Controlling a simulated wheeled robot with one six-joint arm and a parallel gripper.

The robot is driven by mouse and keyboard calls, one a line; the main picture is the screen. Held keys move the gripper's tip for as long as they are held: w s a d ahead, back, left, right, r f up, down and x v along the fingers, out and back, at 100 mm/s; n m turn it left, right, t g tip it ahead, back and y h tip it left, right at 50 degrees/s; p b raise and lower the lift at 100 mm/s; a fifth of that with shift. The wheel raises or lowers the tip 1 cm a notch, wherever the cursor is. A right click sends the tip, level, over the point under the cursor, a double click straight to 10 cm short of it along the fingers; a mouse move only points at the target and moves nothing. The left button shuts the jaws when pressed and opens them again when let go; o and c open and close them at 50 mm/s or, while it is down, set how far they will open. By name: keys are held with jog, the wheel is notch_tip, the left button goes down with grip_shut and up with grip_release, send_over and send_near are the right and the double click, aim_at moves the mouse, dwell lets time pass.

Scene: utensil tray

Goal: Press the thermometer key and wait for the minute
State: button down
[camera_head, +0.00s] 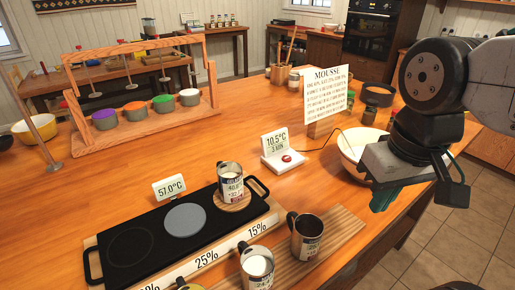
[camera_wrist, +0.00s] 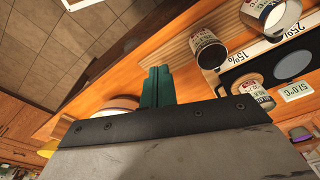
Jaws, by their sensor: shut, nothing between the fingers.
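The thermometer (camera_head: 282,163) is a white stand on the table in the head view, its display reading 10.5°C with a smaller line like "3 MIN" below. Its red key (camera_head: 286,158) is on the base in front of the display, uncovered. My gripper (camera_head: 383,198) is to the right of the thermometer, apart from it, over the right side of the table by the white bowl. Its green fingers also show in the wrist view (camera_wrist: 157,86), shut together with nothing between them. I cannot make out the thermometer in the wrist view.
A recipe card (camera_head: 326,95) stands behind the thermometer. A white bowl (camera_head: 351,150) is beside my gripper. A black hot plate (camera_head: 130,243) with a 57.0°C display (camera_head: 169,188) lies front left. Metal cups stand on it and on a board (camera_head: 337,228). Table between is clear.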

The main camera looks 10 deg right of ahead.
jog(key=shift+w+a, duration=0.2)
jog(key=shift+a, duration=0.05)
jog(key=shift+w, duration=0.1)
jog(key=r+n+t+y, duration=0.1)
jog(key=n+t, duration=0.1)
jog(key=n, duration=0.3)
send_over(287, 157)
jog(key=s+d, duration=0.2)
jog(key=s, duration=0.1)
jog(key=shift+s+a, duration=0.2)
jog(key=shift+a, duration=0.05)
jog(key=shift+f, duration=0.1)
jog(key=x, duration=0.8)
jog(key=s+x, duration=0.1)
jog(key=x, duration=0.3)
jog(key=shift+w+a+f, duration=0.1)
jog(key=shift+f, duration=0.85)
